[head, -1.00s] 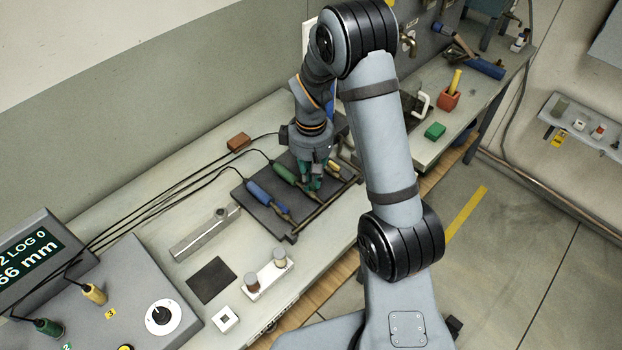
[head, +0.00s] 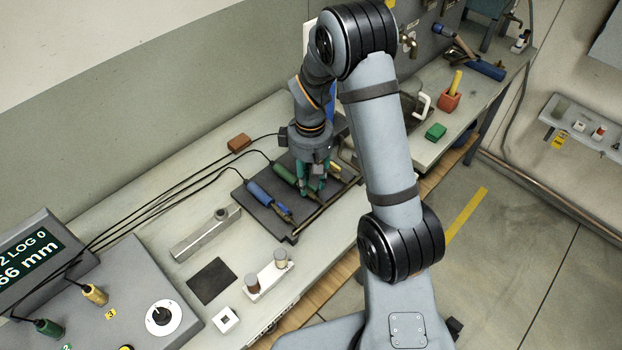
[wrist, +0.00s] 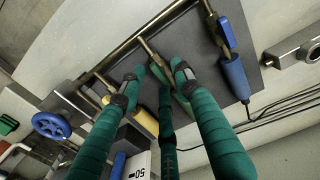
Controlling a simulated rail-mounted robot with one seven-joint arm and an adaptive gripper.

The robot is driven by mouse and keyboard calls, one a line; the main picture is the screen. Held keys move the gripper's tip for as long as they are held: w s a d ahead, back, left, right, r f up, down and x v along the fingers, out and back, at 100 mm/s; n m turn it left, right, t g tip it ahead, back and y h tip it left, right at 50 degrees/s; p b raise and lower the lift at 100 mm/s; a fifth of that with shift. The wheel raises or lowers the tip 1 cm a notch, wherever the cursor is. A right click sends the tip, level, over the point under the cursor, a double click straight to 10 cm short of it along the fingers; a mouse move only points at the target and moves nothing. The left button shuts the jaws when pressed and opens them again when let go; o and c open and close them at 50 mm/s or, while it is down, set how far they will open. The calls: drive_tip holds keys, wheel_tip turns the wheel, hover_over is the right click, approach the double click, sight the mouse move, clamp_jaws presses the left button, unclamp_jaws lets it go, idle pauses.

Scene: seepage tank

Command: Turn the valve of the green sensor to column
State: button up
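The green sensor (head: 285,173) lies on the dark board between a blue and a yellow sensor. In the wrist view its green part (wrist: 184,106) shows between my fingers, with a brass stem running up to a rail. My gripper (head: 311,190) is over its valve end, pointing down. In the wrist view my teal fingers (wrist: 155,78) stand apart on either side of a small green piece at the stem, apparently the valve lever. Contact cannot be told. In the head view the fingers hide the valve.
The blue sensor (head: 258,190) with its blue lever (wrist: 227,30) is close beside my gripper. The yellow sensor (wrist: 145,121) is on the other side. A brass rail (wrist: 103,67) runs along the board edge. A blue handwheel (wrist: 51,125) stands beyond. Black cables trail left.

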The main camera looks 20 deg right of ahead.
drive_tip(key=shift+d+r, duration=0.1)
drive_tip(key=shift+r, duration=0.35)
wheel_tip(320, 180, up, 11)
idle(0.6)
wheel_tip(320, 180, down, 12)
drive_tip(key=shift+r, duration=0.1)
idle(0.4)
